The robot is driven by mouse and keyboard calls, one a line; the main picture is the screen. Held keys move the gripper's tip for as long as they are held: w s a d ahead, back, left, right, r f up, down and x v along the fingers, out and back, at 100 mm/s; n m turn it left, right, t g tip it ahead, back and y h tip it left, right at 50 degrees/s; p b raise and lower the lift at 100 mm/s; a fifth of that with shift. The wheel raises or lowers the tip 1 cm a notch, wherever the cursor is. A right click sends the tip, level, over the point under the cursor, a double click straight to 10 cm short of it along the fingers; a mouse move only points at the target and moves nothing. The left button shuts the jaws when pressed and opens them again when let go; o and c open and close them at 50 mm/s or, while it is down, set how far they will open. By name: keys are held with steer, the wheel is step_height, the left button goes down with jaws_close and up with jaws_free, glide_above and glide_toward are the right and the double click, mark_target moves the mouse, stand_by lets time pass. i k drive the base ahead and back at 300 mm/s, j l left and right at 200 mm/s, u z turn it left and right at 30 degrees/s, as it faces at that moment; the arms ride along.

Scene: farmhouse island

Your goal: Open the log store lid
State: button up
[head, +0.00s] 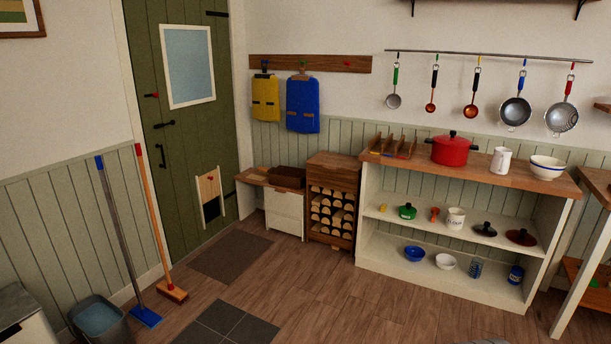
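The log store (332,172) is a brown wooden cabinet against the back wall, between a low bench and the white shelf unit. Cut logs (331,212) are stacked in its open front. Its flat wooden lid (336,159) appears to lie shut on top; a handle cannot be made out. My gripper is not in view, so its state and its place relative to the lid do not show.
A low bench (251,181) with a white drawer unit (284,213) adjoins the log store on the left. A white shelf unit (364,240) stands close on its right. The floor (300,290) in front is clear.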

mark_target(330, 160)
steer(key=i, duration=3.05)
steer(key=i+l+u, duration=0.1)
steer(key=i, duration=1.45)
